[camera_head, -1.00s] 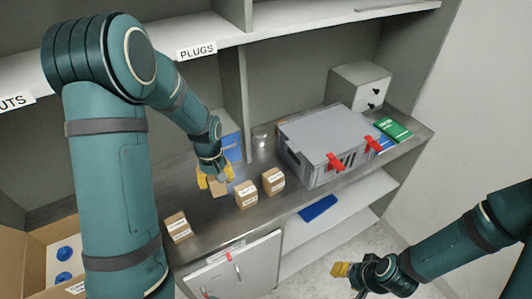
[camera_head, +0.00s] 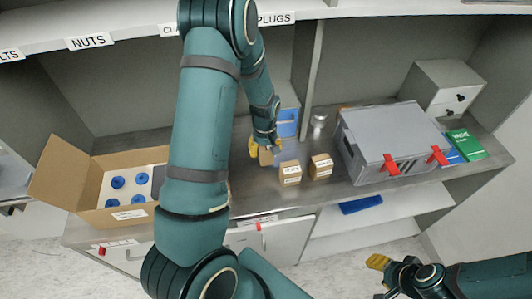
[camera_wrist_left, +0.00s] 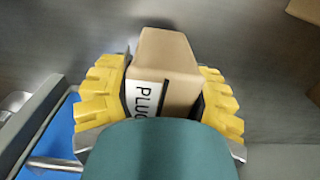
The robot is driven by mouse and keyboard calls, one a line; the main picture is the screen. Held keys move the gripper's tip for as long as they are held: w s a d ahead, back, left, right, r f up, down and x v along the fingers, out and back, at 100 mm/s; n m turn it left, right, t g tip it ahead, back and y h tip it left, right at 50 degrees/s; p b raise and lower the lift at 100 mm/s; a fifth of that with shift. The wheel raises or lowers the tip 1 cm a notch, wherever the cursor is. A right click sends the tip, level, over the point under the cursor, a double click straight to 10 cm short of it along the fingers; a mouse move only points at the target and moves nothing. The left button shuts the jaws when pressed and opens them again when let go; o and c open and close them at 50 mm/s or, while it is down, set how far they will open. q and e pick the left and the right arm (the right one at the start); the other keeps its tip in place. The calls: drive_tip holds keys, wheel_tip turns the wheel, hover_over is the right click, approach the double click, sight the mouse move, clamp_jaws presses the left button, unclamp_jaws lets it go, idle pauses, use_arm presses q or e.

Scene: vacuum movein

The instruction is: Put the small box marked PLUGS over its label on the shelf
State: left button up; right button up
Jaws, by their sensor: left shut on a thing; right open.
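The small PLUGS box (camera_wrist_left: 165,68) is brown cardboard with a white label reading "PLU…". In the left wrist view it sits between the yellow fingers of my left gripper (camera_wrist_left: 160,95), which is shut on it. In the head view the box (camera_head: 265,157) is partly hidden by the left gripper (camera_head: 262,150), low over the metal counter; I cannot tell whether it touches. The PLUGS label (camera_head: 274,18) is on the shelf edge (camera_head: 350,12) above, partly covered by my left arm. My right gripper (camera_head: 378,262) is open and empty at the lower right.
Two small boxes (camera_head: 290,172) (camera_head: 321,166) stand right of the left gripper. A grey crate (camera_head: 395,140) with red latches, a green box (camera_head: 466,144) and a drawer unit (camera_head: 445,88) are further right. An open carton (camera_head: 90,180) with blue-capped items is left. A NUTS label (camera_head: 89,41) is on the shelf.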

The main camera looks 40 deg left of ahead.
use_arm(q)
drive_tip(key=shift+f, duration=1)
drive_tip(key=shift+f, duration=0.15)
drive_tip(key=o, duration=1.3)
drive_tip(key=shift+o, duration=0.2)
